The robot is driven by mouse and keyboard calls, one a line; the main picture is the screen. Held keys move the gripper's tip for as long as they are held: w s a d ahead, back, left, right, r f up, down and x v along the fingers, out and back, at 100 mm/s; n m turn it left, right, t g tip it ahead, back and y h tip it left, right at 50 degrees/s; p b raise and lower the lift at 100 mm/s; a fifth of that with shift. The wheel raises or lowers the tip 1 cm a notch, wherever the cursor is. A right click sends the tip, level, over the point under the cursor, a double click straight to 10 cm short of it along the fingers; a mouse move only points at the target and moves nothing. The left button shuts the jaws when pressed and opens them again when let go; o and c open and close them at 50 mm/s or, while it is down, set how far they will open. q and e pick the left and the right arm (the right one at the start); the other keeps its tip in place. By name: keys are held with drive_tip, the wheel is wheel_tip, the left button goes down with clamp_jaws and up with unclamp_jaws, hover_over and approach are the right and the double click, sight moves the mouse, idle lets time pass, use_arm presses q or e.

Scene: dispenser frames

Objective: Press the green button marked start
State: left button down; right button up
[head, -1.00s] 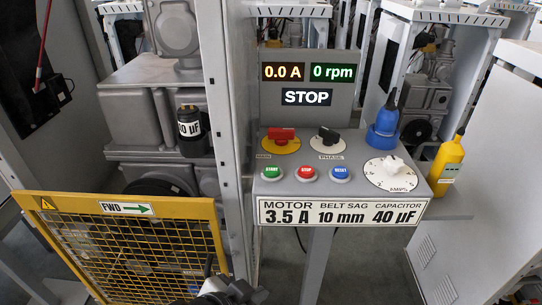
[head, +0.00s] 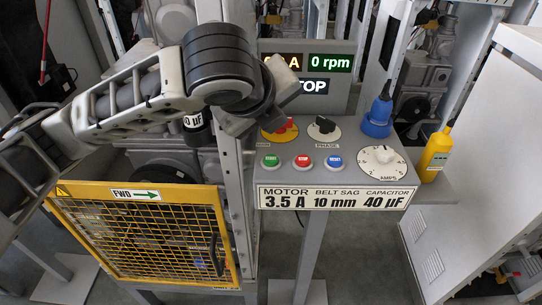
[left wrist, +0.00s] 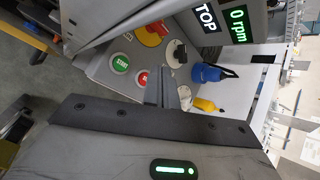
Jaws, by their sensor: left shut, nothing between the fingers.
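The green START button (head: 271,161) is on the grey sloped panel, at the left of a row with a red STOP button (head: 303,162) and a blue RESET button (head: 335,161). My left gripper (head: 268,112) is above and behind the row, in front of the display, apart from the button. The fingertips look nearer the red button in that picture. My right gripper is not in view.
A yellow disc with a red knob (head: 284,127) is partly behind my gripper. A black PHASE knob (head: 323,127), a white dial (head: 383,162), a blue bottle (head: 379,117) and a yellow tester (head: 437,152) are to the right. A yellow mesh guard (head: 140,235) stands lower left.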

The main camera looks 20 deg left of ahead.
use_arm(q)
drive_tip(key=shift+w+a+r+m, duration=0.25)
drive_tip(key=shift+a+r+m, duration=0.2)
drive_tip(key=shift+r, duration=0.2)
drive_tip(key=b, duration=0.1)
hover_over(269, 162)
wheel_tip(269, 162, down, 8)
drive_tip(key=shift+s+r, duration=0.1)
drive_tip(key=shift+r, duration=0.05)
drive_tip(key=shift+f+b, duration=0.3)
drive_tip(key=shift+f, duration=0.25)
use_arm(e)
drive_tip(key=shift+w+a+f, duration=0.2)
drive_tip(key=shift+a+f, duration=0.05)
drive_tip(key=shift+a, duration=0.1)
use_arm(q)
drive_tip(key=shift+d, duration=0.1)
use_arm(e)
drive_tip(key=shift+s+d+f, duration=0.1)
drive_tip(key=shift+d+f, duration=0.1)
use_arm(q)
drive_tip(key=shift+f, duration=0.1)
idle(0.9)
